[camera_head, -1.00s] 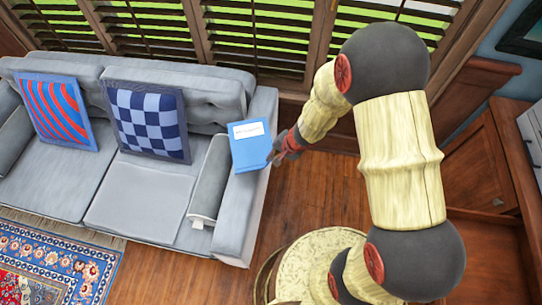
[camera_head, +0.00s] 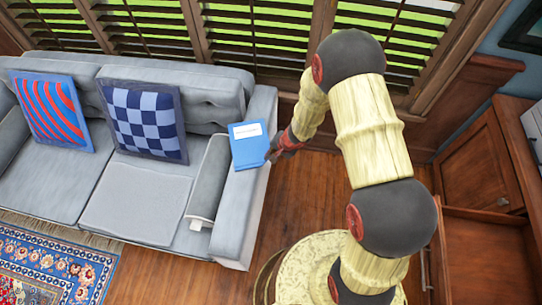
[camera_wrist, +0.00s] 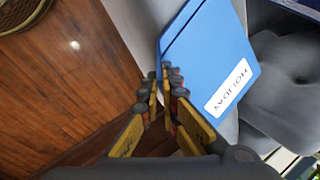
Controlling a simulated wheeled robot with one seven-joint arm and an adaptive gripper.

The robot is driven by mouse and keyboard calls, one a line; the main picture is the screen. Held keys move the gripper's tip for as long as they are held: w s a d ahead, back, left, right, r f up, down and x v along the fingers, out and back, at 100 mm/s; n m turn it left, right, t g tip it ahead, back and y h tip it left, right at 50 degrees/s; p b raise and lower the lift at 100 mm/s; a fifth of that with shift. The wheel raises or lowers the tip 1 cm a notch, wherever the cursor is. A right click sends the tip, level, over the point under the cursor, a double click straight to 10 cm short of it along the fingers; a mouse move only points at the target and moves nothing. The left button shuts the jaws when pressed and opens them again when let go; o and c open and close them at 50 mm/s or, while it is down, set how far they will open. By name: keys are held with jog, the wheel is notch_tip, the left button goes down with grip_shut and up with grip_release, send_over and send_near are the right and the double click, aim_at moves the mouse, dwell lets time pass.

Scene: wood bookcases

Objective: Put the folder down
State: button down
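The blue folder (camera_head: 250,152) with a white label is over the arm of the grey sofa (camera_head: 235,205), near its back. Whether it rests on the sofa arm or hovers just above it, I cannot tell. My gripper (camera_head: 273,155) is at the folder's right edge. In the wrist view, the folder (camera_wrist: 205,65) shows its "HOLIDAY" label at an angle. The fingertips (camera_wrist: 163,78) are close together, with the folder's near corner between them; the exact contact is partly hidden.
A grey bolster (camera_head: 209,180) lies inside the sofa arm. A checked cushion (camera_head: 143,120) and a red-and-blue cushion (camera_head: 48,110) lean on the sofa back. Shuttered windows stand behind. Wood floor (camera_head: 175,275) is bare in front; a wooden cabinet (camera_head: 480,165) is at right.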

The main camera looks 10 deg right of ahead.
jog(key=c, duration=2.1)
grip_release()
jog(key=shift+o, duration=0.3)
jog(key=shift+r, duration=0.15)
jog(key=s+r+n+t+y+p, duration=0.1)
jog(key=s+r+n+p, duration=0.2)
jog(key=r, duration=1.5)
jog(key=s+r+n+p, duration=0.15)
jog(key=s+r, duration=0.25)
jog(key=r, duration=1.3)
jog(key=s+d+r+n+h, duration=0.2)
jog(key=s+d+r, duration=0.2)
jog(key=s, duration=0.5)
jog(key=s+d+r+n+t+h, duration=0.1)
jog(key=s+d+r+n+h, duration=0.1)
jog(key=s+d+r, duration=0.3)
jog(key=s+r, duration=0.3)
jog(key=r, duration=0.1)
jog(key=shift+s+r+h, duration=0.3)
jog(key=shift+s, duration=0.05)
